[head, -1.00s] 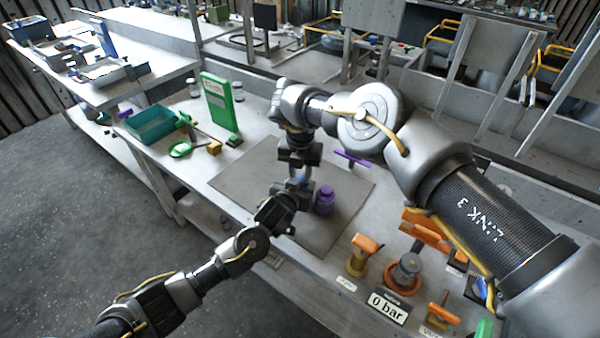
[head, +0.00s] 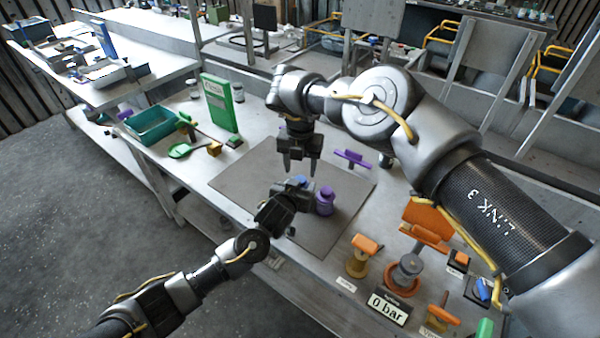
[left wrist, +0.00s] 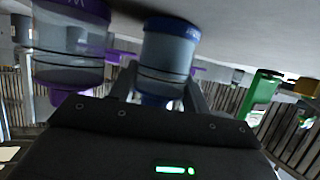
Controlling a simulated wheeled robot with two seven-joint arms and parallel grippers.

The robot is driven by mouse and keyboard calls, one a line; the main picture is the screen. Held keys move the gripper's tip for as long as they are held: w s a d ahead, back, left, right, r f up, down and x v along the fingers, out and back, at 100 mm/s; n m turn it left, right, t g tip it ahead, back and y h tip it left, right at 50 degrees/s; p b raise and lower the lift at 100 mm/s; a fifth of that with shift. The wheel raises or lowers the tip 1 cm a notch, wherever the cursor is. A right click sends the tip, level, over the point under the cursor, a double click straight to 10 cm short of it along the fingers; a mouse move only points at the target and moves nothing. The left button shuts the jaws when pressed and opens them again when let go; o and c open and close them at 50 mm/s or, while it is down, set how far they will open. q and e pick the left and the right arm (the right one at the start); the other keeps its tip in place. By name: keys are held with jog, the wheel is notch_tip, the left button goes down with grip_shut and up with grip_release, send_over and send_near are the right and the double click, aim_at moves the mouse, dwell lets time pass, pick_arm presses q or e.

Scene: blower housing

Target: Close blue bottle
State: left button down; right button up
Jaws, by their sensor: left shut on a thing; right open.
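The blue bottle (left wrist: 168,50) stands on the mat, upside down in the left wrist view, with a blue base, a grey see-through body and blue at its top end. My left gripper (left wrist: 160,80) is shut around its body. In the head view only the blue top (head: 300,182) shows above my left gripper (head: 298,193), which hides the rest. Whether the cap is tight cannot be told. My right gripper (head: 299,170) is open, pointing down just above the blue top, with nothing between its fingers.
A purple bottle (head: 325,203) stands close beside my left gripper. A purple object (head: 352,158) lies behind it. The mat's left part (head: 245,178) is clear.

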notch_tip(320, 180, up, 9)
dwell(0.3)
pick_arm(q)
jog(key=c, duration=0.6)
grip_release()
jog(key=v, duration=1)
jog(key=shift+s+a+r, duration=0.2)
jog(key=shift+s, duration=0.15)
pick_arm(e)
jog(key=shift+f, duration=0.3)
